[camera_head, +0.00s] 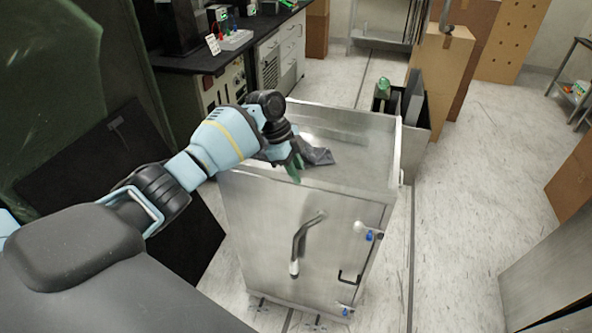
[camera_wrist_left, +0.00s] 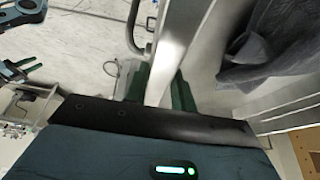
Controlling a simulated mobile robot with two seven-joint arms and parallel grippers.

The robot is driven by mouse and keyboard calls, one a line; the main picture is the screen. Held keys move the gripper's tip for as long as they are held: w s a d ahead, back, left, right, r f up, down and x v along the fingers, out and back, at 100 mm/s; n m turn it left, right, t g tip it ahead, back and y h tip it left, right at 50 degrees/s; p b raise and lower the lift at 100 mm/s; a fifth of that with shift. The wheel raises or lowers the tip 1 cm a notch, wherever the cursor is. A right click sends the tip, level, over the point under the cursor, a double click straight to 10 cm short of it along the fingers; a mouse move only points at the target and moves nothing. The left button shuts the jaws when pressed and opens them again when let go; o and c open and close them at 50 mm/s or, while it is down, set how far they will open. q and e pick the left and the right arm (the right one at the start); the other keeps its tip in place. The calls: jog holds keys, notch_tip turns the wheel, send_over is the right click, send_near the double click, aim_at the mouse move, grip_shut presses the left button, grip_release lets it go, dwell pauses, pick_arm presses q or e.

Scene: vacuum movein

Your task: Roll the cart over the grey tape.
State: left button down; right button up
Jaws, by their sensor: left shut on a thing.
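The metal cart (camera_head: 300,235) is a tall steel box with an open tray top and a bent handle on its near face. It stands upright on the floor in front of me. My left gripper (camera_head: 297,166) reaches in from the left to the cart's near top rim. In the left wrist view its green fingers (camera_wrist_left: 160,88) are shut on the cart's metal rim, one finger on each side.
A crumpled grey cloth (camera_head: 318,155) lies in the cart's top. A grey bin (camera_head: 418,130) stands just behind the cart at the right. A black-topped bench (camera_head: 205,60) is at the back left, and cardboard boxes (camera_head: 440,70) stand behind.

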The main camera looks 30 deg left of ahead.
pick_arm(q)
jog(key=c, duration=1.2)
grip_release()
jog(key=shift+o, duration=0.2)
jog(key=shift+v, duration=3.95)
